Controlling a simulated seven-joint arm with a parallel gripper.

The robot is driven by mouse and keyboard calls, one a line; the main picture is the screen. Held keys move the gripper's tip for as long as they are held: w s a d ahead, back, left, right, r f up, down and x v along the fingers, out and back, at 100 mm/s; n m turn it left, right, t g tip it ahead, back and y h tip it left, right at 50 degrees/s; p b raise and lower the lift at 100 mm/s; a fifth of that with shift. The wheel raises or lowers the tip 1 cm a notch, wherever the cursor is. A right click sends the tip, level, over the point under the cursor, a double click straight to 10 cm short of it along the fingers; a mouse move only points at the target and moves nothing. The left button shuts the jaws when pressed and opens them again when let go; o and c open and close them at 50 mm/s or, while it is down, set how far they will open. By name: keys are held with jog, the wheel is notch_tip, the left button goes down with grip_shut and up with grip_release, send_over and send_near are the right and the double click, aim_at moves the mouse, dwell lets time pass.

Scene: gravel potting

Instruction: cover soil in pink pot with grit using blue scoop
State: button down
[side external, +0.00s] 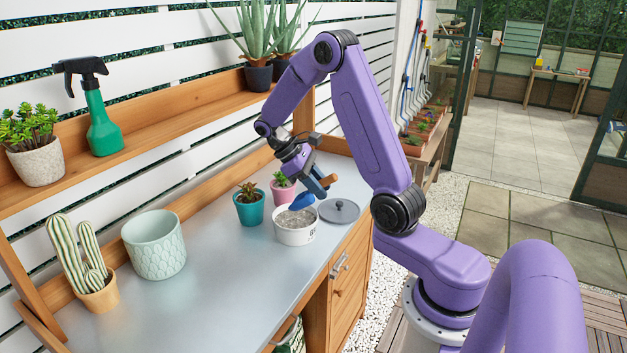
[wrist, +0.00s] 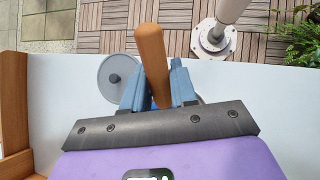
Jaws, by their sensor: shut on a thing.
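The blue scoop (side external: 302,201) is held by its wooden handle (wrist: 150,52) in my gripper (side external: 317,181). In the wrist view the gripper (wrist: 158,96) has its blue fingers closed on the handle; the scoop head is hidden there. In the side view the scoop head is at the back of the white tub (side external: 295,238), over or in the grey grit (side external: 296,218); I cannot tell whether it touches or carries grit. The pink pot (side external: 282,193), with a small green plant, stands just behind the tub. Its soil surface is not clear to see.
A teal pot (side external: 250,211) with a succulent stands left of the pink pot. A grey lid (side external: 339,211) lies right of the tub. A pale green planter (side external: 154,247) and a potted cactus (side external: 98,295) stand further left. The bench's front left is clear.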

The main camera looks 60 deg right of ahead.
jog(key=shift+s+d+f+m+t+y, duration=0.15)
jog(key=shift+s+f+t+y, duration=0.1)
jog(key=shift+s+f+t, duration=0.8)
jog(key=shift+s+d+f+m+t+y, duration=0.2)
jog(key=shift+s+f+t, duration=0.45)
jog(key=shift+t, duration=0.8)
jog(key=shift+r, duration=0.2)
jog(key=shift+r, duration=1.9)
